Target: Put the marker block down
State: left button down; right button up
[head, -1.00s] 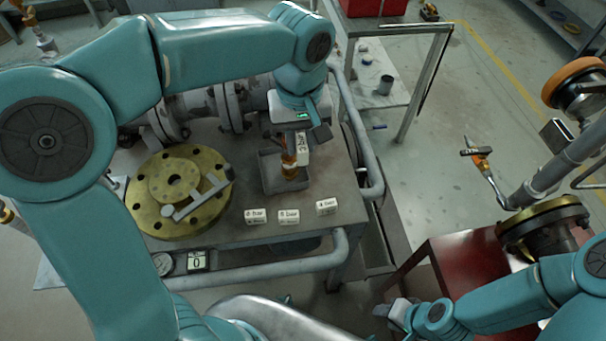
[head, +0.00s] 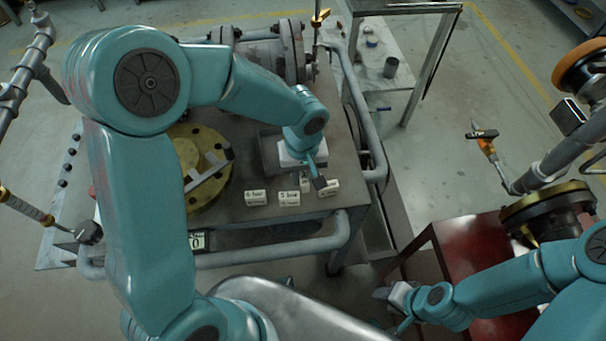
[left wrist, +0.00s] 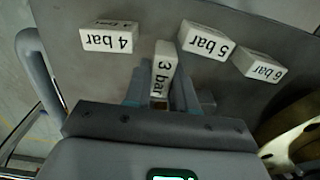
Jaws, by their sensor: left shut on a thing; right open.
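My left gripper (head: 309,183) is shut on the white marker block reading "3 bar" (left wrist: 163,66). In the left wrist view the block stands out between the two fingers. In the head view it is mostly hidden by the gripper, low over the bench's front part, between the "5 bar" block (head: 289,198) and the "4 bar" block (head: 329,188). I cannot tell whether it touches the bench top. The "6 bar" block (head: 255,197) lies further left. My right gripper (head: 388,294) is open at the lower right, away from the blocks.
A grey tray (head: 266,146) is behind my left gripper, partly covered. A brass flange (head: 188,150) with a grey tool on it lies to the left. A pipe rail (head: 290,239) runs along the bench's front edge. A red stand (head: 455,255) is at the right.

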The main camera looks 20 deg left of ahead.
pick_arm(q)
jog(key=shift+w+a+f, duration=0.1)
jog(key=shift+f, duration=0.55)
jog(key=c, duration=1.4)
grip_release()
jog(key=shift+f, duration=0.15)
jog(key=o, duration=0.5)
jog(key=shift+c, duration=0.2)
